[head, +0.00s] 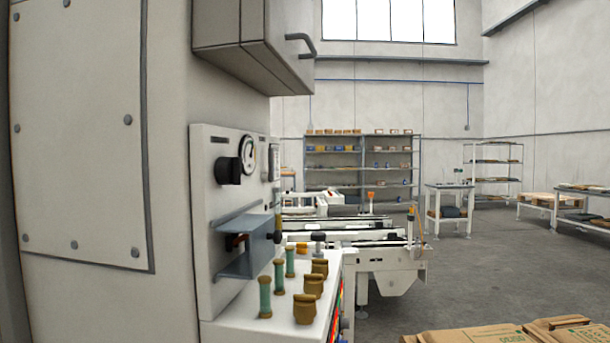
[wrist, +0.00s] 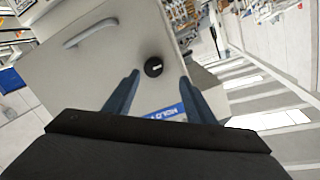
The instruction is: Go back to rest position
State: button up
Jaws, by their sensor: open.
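My gripper (wrist: 160,76) shows in the wrist view with its two blue fingers spread apart and nothing between them. Beyond the fingers is a light grey cabinet door (wrist: 95,70) with a bar handle (wrist: 90,33) and a round black knob (wrist: 153,67). I cannot tell how far the fingertips are from the door. A blue label (wrist: 168,113) shows partly between the fingers. In the head view my gripper does not show. A grey cabinet (head: 255,35) with a dark handle (head: 301,44) hangs at the top there.
A control panel (head: 205,260) with a gauge (head: 248,155) and a small grey shelf stands at left centre. Several green and brown knobs sit on its ledge. White conveyors (head: 385,257) lie beyond it. Cardboard boxes (head: 475,335) are at the lower right. Open floor (head: 480,265) lies right.

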jog(key=w+d+f+m+t+h+p, duration=0.1)
jog(key=w+f+m+h+p, duration=0.15)
jog(key=w+f+m, duration=0.65)
jog(key=w+d+f+t+h+p, duration=0.1)
jog(key=w+f+h, duration=0.3)
jog(key=f, duration=1.2)
notch_tip(320, 180, down, 12)
jog(key=d+m+g+h+p, duration=0.1)
jog(key=m, duration=0.1)
jog(key=s+d+f+g+h+p, duration=0.15)
jog(key=s+f, duration=0.35)
jog(key=f, duration=0.5)
jog(key=s+f+g+h+p, duration=0.1)
jog(key=s+f+g+h, duration=0.2)
jog(key=f, duration=0.7)
jog(key=s+d+f+n+g+h+p, duration=0.1)
jog(key=s+d+f+h, duration=0.3)
jog(key=s+f, duration=1)
jog(key=s+n+p, duration=0.1)
jog(key=s, duration=0.2)
jog(key=shift+n+p, duration=0.3)
jog(key=shift+p, duration=0.05)
jog(key=shift+a, duration=0.15)
